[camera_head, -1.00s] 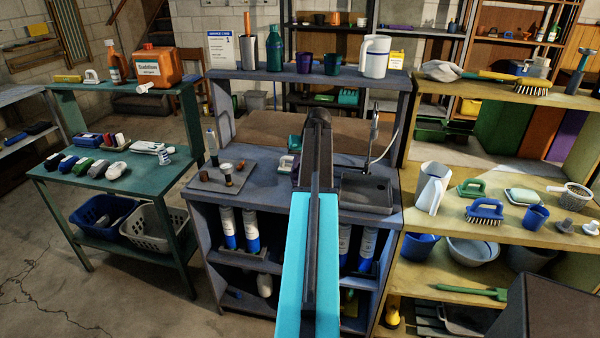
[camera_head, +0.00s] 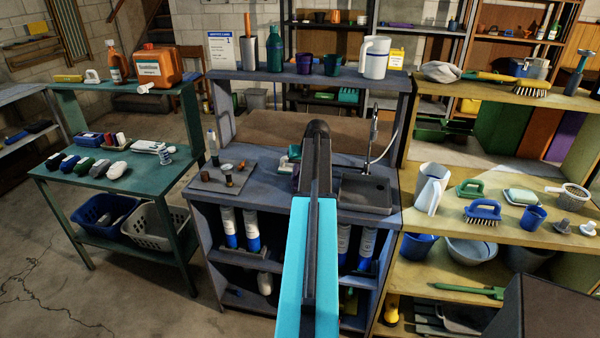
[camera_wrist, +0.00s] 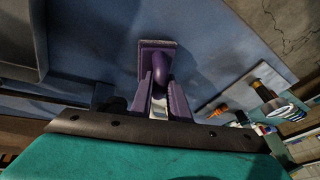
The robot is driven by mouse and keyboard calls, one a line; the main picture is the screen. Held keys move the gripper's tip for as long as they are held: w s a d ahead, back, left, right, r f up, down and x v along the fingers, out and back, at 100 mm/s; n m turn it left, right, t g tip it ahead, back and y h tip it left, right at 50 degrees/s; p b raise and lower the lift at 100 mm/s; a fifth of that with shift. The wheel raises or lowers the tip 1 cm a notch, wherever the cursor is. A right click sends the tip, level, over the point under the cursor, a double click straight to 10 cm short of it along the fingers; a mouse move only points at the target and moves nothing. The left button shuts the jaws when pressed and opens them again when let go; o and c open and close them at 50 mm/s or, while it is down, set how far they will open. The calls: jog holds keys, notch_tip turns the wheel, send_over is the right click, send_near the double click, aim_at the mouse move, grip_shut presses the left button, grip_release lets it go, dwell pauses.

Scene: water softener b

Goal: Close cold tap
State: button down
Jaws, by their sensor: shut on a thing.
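A dark sink (camera_head: 366,194) with a thin upright faucet (camera_head: 374,140) is set in the blue bench, right of my arm. I cannot pick out a separate cold tap in the head view. My gripper (camera_wrist: 162,92) points at the bench top in the wrist view. Its two fingers stand close on either side of a purple piece (camera_wrist: 160,68) with a rounded handle and a square base (camera_wrist: 157,44). The gripper is shut on this piece; I cannot tell whether it is the tap. In the head view my own arm hides most of this spot.
A small board with knobs (camera_head: 224,178) lies at the bench's left, beside an upright bottle (camera_head: 212,146). Green and white items (camera_head: 290,158) sit just left of my arm. The overhead shelf (camera_head: 300,76) holds cups and a white jug (camera_head: 375,57).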

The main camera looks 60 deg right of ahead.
jog(key=shift+f, duration=0.15)
jog(key=c, duration=2)
grip_release()
jog(key=shift+r, duration=0.2)
jog(key=shift+b+v, duration=1.35)
jog(key=shift+v, duration=4.6)
